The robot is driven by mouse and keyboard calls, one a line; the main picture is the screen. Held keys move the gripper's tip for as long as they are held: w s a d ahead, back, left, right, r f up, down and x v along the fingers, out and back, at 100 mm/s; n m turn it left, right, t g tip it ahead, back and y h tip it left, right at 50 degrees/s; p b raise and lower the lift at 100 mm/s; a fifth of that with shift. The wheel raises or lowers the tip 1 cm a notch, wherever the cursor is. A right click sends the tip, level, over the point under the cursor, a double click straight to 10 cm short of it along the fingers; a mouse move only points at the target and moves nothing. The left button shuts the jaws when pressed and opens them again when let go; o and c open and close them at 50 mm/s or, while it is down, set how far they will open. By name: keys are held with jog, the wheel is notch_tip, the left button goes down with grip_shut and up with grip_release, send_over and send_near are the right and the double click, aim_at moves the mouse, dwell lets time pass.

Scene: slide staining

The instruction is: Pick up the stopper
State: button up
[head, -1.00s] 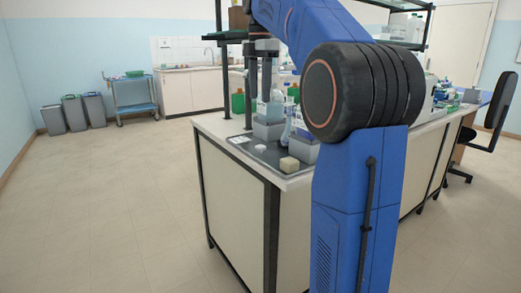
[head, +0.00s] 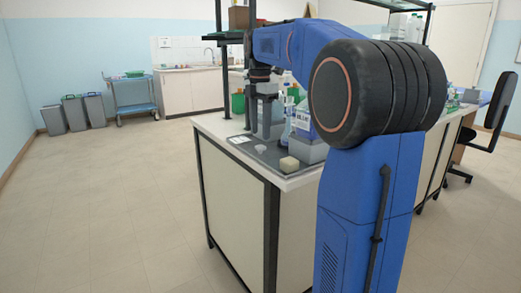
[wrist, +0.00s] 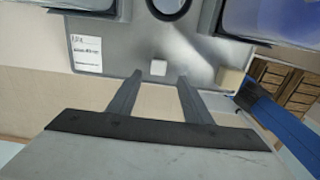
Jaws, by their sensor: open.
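The stopper (head: 260,149) is a small white piece on the grey bench mat, near its front edge. In the wrist view the stopper (wrist: 158,68) appears between and just beyond the tips of my gripper (wrist: 160,77). The two fingers are apart, with nothing held between them. In the head view my gripper (head: 268,132) points down over the mat, close above and behind the stopper. I cannot tell the exact height of the fingertips.
A beige block (head: 289,163) sits right of the stopper; it also shows in the wrist view (wrist: 229,79). A white label (wrist: 87,53) lies left on the mat (wrist: 120,60). Bottles and grey holders (head: 310,152) crowd behind and right. The bench's front edge is close.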

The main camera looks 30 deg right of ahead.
aim_at(260, 146)
jog(key=shift+w+d+f, duration=0.1)
jog(key=shift+f, duration=1.25)
jog(key=shift+w+d+f, duration=0.1)
jog(key=shift+f, duration=1.2)
jog(key=c, duration=1.1)
